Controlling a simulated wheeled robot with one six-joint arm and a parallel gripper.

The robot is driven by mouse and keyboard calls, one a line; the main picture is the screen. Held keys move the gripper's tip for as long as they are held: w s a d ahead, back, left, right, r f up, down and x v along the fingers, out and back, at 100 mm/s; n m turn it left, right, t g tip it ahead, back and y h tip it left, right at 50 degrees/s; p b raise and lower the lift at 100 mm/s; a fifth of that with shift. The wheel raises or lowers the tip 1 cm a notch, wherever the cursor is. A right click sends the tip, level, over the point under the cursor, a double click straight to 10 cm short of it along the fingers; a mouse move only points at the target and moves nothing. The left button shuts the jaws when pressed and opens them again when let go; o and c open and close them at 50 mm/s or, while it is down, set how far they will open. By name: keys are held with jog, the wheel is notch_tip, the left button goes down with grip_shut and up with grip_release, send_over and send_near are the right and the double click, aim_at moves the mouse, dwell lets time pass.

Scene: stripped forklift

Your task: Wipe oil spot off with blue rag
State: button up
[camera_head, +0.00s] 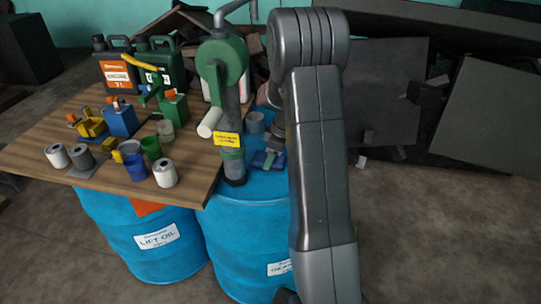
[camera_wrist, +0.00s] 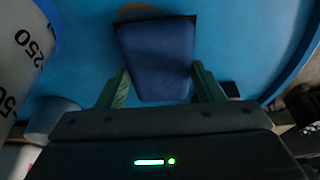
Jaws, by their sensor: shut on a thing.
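The blue rag (camera_wrist: 158,62) sits between the two green fingers of my gripper (camera_wrist: 160,74), which is shut on it. In the head view the rag (camera_head: 267,160) is low over the top of the right blue drum (camera_head: 245,225); I cannot tell whether it touches. A brownish patch (camera_wrist: 138,11), perhaps the oil spot, shows just past the rag's far edge on the blue surface in the wrist view. The rag covers the rest of that area. My arm hides part of my gripper in the head view.
A pump with a green head (camera_head: 221,62) and yellow tag stands left of the rag. A container marked 250 (camera_wrist: 24,50) is close at left. The wooden table (camera_head: 105,180) holds several cans and bottles.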

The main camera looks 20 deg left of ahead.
aim_at(281, 159)
jog(key=shift+w+d+r+b, duration=0.15)
jog(key=shift+d+b, duration=0.1)
jog(key=shift+d, duration=0.35)
jog(key=shift+w+d+f+b, duration=0.1)
jog(key=shift+w+d+b, duration=0.1)
jog(key=shift+d, duration=0.45)
jog(key=shift+w+d+r+b, duration=0.1)
jog(key=shift+d+b, duration=0.15)
jog(key=shift+d, duration=0.35)
jog(key=shift+w+d+f+b, duration=0.15)
jog(key=shift+d+b, duration=0.1)
jog(key=shift+d, duration=0.3)
jog(key=shift+w+d+f+b, duration=0.1)
jog(key=shift+d+b, duration=0.15)
jog(key=shift+d, duration=0.3)
jog(key=shift+d+b, duration=0.35)
jog(key=shift+d, duration=0.15)
jog(key=c, duration=0.3)
jog(key=shift+s+a+r, duration=0.1)
jog(key=shift+s+a, duration=0.05)
jog(key=shift+a, duration=0.75)
jog(key=shift+s+a+r, duration=0.1)
jog(key=shift+s+a, duration=0.1)
jog(key=shift+a, duration=0.65)
jog(key=shift+s+a, duration=0.15)
jog(key=shift+a, duration=0.7)
jog(key=shift+s+a+r, duration=0.1)
jog(key=shift+s+a, duration=0.1)
jog(key=shift+a, duration=0.65)
